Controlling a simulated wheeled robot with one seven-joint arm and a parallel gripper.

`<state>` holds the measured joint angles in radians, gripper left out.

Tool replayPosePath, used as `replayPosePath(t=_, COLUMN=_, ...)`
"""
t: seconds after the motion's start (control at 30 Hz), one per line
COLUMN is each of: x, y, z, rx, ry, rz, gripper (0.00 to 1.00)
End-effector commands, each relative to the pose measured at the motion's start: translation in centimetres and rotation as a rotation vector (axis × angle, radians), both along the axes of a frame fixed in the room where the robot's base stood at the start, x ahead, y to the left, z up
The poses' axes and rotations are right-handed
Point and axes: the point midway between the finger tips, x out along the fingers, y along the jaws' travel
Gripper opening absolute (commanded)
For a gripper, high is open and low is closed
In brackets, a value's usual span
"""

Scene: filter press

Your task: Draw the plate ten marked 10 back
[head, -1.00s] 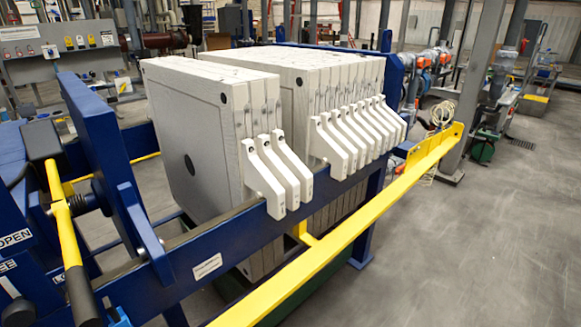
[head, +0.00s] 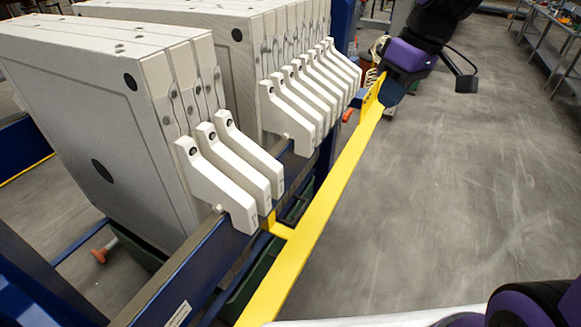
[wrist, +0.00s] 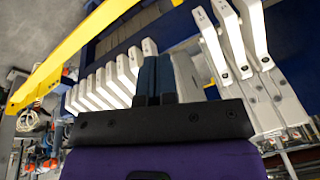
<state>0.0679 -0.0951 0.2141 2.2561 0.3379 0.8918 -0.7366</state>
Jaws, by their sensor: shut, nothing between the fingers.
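White filter plates hang in two groups on the blue press rail. Three plates (head: 105,130) stand at the near end, with three handles (head: 240,170). A gap separates them from a far group (head: 280,45) with a row of several handles (head: 310,90). Marks on the handle ends are too small to read, so I cannot tell which plate is 10. My gripper (wrist: 155,78) is shut and empty. In the wrist view its fingers overlap the right end of the far row of handles (wrist: 110,80); contact is not clear. The three separate handles (wrist: 235,40) are to its right.
A yellow bar (head: 325,195) runs along the press, outside the handles. The blue rail (head: 185,270) passes under the handles. The grey floor (head: 460,190) to the right is clear. A bench (head: 555,45) stands at the far right.

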Motion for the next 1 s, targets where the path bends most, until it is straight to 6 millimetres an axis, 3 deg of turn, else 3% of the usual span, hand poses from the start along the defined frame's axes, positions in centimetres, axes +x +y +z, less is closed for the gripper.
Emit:
replayPosePath(t=0.2, x=4.7, y=3.5, z=-4.7, rx=0.108, ry=0.067, rz=0.193, gripper=0.00)
replayPosePath(t=0.5, x=9.3, y=7.9, z=-11.0, rx=0.289, ry=0.101, rz=0.402, gripper=0.00)
replayPosePath(t=0.73, x=10.7, y=9.5, z=-13.4, rx=0.369, ry=0.099, rz=0.469, gripper=0.00)
replayPosePath(t=1.0, x=10.4, y=10.9, z=-15.2, rx=0.381, ry=0.100, rz=0.481, gripper=0.00)
